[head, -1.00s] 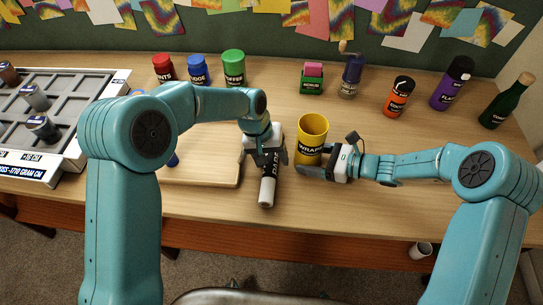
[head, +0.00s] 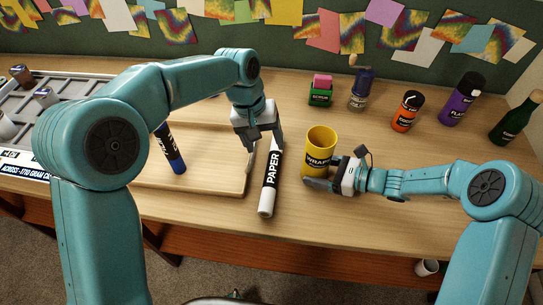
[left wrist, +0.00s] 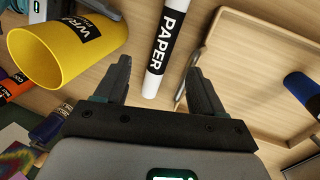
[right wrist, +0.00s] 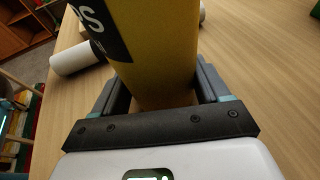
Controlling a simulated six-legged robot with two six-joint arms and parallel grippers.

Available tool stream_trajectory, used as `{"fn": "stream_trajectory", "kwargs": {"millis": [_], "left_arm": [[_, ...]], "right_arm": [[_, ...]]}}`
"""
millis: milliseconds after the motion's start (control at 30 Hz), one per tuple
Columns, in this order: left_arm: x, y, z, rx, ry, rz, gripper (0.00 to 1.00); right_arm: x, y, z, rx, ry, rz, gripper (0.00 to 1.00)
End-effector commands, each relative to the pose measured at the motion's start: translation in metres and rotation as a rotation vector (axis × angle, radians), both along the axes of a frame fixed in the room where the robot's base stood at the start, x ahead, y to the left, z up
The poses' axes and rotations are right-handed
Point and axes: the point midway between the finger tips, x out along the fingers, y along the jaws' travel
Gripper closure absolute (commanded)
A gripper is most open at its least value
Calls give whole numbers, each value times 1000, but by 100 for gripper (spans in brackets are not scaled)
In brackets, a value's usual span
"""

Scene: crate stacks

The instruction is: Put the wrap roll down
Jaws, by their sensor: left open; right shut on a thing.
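The wrap roll (head: 271,180) is a white tube with a black PAPER label. It lies on the table between the wooden tray and the yellow cup. My left gripper (head: 261,140) is open at the roll's far end. In the left wrist view the roll (left wrist: 167,40) lies beyond the open fingers (left wrist: 158,85), apart from them. The yellow WRAPS cup (head: 321,142) stands upright and empty. My right gripper (head: 330,183) is shut on the cup; its yellow wall (right wrist: 160,50) fills the space between the fingers in the right wrist view.
A wooden tray (head: 215,187) holding a blue marker-like tube (head: 172,152) is left of the roll. A grey compartment rack (head: 30,100) is at far left. Several bottles and a green box (head: 321,97) stand along the back. Table at right front is clear.

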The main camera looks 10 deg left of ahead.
Motion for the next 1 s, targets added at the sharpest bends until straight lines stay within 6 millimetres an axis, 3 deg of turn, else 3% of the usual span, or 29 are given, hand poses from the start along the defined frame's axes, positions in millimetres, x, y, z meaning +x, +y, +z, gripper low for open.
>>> {"fn": "stream_trajectory", "kwargs": {"millis": [100,200,300,433,633,1000], "left_arm": [[-29,7,-16,156,60,66,31],[-56,-9,-13,291,36,7,31],[-69,-27,-7,327,2,-73,31],[-73,-39,-13,326,-16,-102,31],[-73,-35,-50,325,-14,-103,31],[-70,-25,-95,324,-13,-102,31]], "right_arm": [[0,0,0,0,0,0,42],[0,0,0,0,0,0,42],[0,0,0,-1,0,0,42],[0,0,0,0,0,0,42],[0,0,0,0,0,0,42],[0,0,0,0,0,0,42]]}}
